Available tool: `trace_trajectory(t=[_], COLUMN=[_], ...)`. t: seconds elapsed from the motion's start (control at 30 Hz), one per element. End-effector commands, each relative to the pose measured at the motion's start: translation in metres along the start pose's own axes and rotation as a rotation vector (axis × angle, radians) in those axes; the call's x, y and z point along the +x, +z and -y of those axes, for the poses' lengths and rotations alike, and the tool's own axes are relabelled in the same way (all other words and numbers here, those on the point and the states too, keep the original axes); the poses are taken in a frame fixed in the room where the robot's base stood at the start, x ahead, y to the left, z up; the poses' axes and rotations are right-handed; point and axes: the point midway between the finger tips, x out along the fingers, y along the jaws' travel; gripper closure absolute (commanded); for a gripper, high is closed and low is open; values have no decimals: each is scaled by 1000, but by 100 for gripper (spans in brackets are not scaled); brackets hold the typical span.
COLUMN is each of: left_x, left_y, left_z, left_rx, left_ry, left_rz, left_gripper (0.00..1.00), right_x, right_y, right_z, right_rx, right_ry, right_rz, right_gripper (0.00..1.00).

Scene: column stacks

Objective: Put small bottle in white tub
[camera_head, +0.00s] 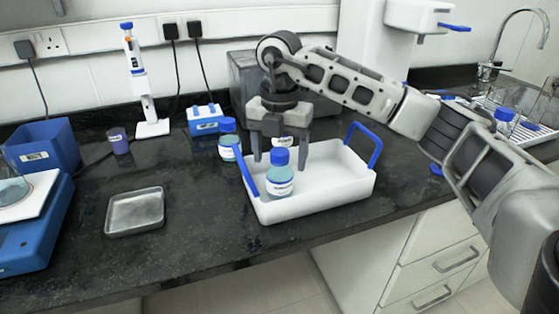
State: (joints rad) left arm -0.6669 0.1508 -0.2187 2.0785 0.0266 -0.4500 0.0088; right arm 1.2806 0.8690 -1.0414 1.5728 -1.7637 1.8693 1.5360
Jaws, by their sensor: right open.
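The white tub (335,195) stands on the dark bench and has two raised blue handles. A small bottle with a blue cap and teal contents (279,181) appears upright inside the tub, near its left end. A second similar bottle (228,143) stands on the bench just left of the tub, behind the left handle. A third labelled item (283,141) is mostly hidden behind my right gripper. My right gripper (281,158) points down over the tub, open, with its fingers apart on either side of the bottle's cap; contact cannot be told. My left gripper is out of view.
A metal tray (135,212) lies on the bench at left, near a purple cup (118,141). A blue bin (40,148) and a blue balance (35,225) stand at far left. A pipette stand (151,127) and blue-white box (205,119) are behind. A sink is far right.

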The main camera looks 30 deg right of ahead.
Motion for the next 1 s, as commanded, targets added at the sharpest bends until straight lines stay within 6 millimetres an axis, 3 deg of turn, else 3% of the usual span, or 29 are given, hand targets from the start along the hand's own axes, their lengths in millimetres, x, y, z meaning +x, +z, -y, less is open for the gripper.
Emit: trace_trajectory(t=[0.3,0.43,0.6,1.0], left_x=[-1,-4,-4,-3], left_y=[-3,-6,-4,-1], left_z=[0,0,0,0], left_rx=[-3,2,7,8], left_ry=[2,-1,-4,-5], left_rz=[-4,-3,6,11], left_gripper=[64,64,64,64], right_x=[-72,-92,-102,-102], right_y=[0,0,0,0], right_z=[-1,0,0,0], right_rx=[0,0,1,0], right_ry=[4,1,1,0], right_rz=[4,3,1,-1], right_gripper=[28,28,28,28])
